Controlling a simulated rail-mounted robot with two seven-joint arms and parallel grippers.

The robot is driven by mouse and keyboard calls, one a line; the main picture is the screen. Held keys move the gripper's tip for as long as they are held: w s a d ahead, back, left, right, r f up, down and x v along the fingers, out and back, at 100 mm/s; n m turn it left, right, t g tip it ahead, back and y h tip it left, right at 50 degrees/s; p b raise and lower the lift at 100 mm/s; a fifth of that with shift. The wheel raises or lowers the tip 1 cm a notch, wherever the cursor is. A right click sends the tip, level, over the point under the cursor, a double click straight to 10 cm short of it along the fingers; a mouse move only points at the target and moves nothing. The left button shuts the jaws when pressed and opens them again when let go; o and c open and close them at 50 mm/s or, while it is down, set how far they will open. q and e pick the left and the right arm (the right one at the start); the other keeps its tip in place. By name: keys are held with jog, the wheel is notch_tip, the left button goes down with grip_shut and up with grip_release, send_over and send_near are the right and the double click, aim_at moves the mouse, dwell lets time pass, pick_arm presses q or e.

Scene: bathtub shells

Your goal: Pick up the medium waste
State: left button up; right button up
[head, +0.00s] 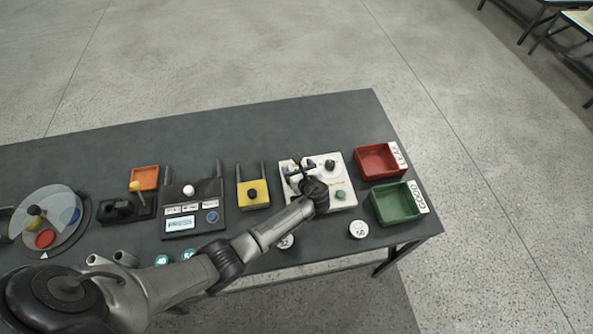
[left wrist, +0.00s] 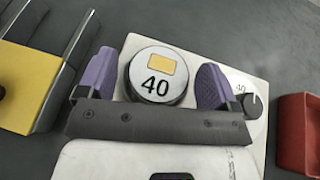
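The task's waste is most likely the round grey-rimmed disc (left wrist: 157,75) marked 40 with a small orange-yellow square, seen on the white test station (left wrist: 200,65) in the left wrist view. My left gripper (left wrist: 156,82) has its two purple fingers on either side of this disc, with narrow gaps visible at both sides. In the head view my left gripper (head: 303,173) is over the left part of the white station (head: 350,205) and mostly hides the disc. My right gripper is not in view.
Right of the station are a red LEAK tray (head: 378,161) and a green GOOD tray (head: 398,203). Discs marked 50 (head: 358,230) and 32 (head: 285,242) lie near the front edge. A yellow fixture (head: 253,195) and a press panel (head: 190,208) stand to the left.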

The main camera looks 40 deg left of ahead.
pick_arm(q)
jog(key=c, duration=1)
jog(key=shift+o, duration=0.2)
